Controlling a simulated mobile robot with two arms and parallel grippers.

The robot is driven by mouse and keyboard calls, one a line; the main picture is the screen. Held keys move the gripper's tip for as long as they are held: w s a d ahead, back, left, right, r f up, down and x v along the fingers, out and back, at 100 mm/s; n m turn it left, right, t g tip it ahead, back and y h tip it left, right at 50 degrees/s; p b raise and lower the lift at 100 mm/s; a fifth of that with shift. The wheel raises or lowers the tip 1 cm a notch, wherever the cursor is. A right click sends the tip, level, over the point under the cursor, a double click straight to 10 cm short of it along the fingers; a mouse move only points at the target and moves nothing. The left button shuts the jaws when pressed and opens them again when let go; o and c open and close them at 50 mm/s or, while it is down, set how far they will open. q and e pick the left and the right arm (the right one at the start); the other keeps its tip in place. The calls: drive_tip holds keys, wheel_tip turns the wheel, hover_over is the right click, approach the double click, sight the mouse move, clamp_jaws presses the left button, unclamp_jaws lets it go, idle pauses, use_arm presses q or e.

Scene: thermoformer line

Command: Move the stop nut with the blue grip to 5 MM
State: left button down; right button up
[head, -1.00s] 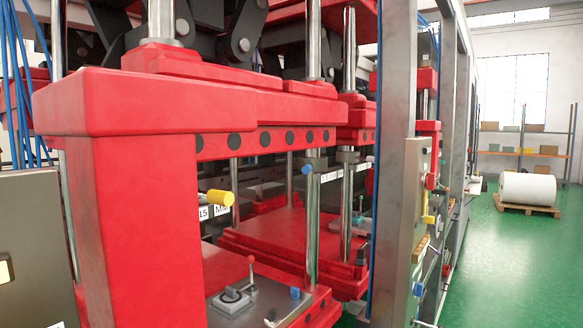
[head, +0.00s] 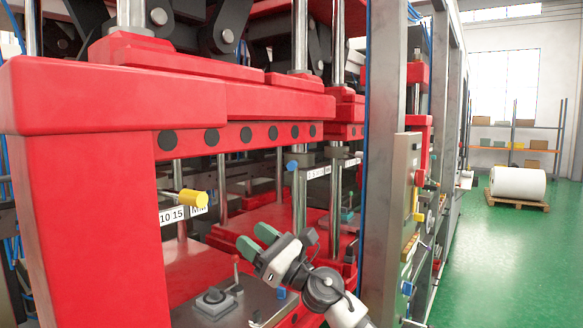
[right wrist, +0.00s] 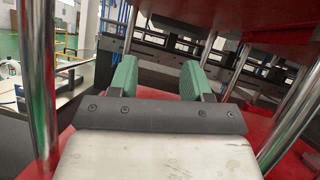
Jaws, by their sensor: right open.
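The stop nut's blue grip (head: 292,166) sticks out to the left at a grey collar on an upright steel rod in the head view. A white scale strip (head: 318,173) is just right of it; its marks are too small to read. My right gripper (head: 257,240) has green fingers and is below and left of the blue grip, apart from it. In the right wrist view my right gripper (right wrist: 160,78) is open with nothing between its fingers; I cannot make out the blue grip there. My left gripper is not in view.
A yellow grip (head: 188,197) sits beside a scale reading 10, 15 MM. The red press frame (head: 110,220) fills the left. A grey control panel (head: 402,190) stands right of the rods. The green floor (head: 500,270) is clear.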

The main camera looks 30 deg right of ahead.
drive_tip(key=w+d+r+n+g, duration=0.1)
drive_tip(key=d+r+n+g, duration=0.2)
drive_tip(key=d+r+n, duration=0.6)
drive_tip(key=n+g+h, duration=0.2)
drive_tip(key=n+h, duration=0.4)
approach(296, 164)
drive_tip(key=p+x, duration=0.4)
drive_tip(key=x, duration=0.5)
drive_tip(key=shift+w+a+f+p, duration=0.15)
drive_tip(key=shift+w+a+p, duration=0.15)
drive_tip(key=shift+w+a+f, duration=0.2)
drive_tip(key=shift+w, duration=0.35)
clamp_jaws()
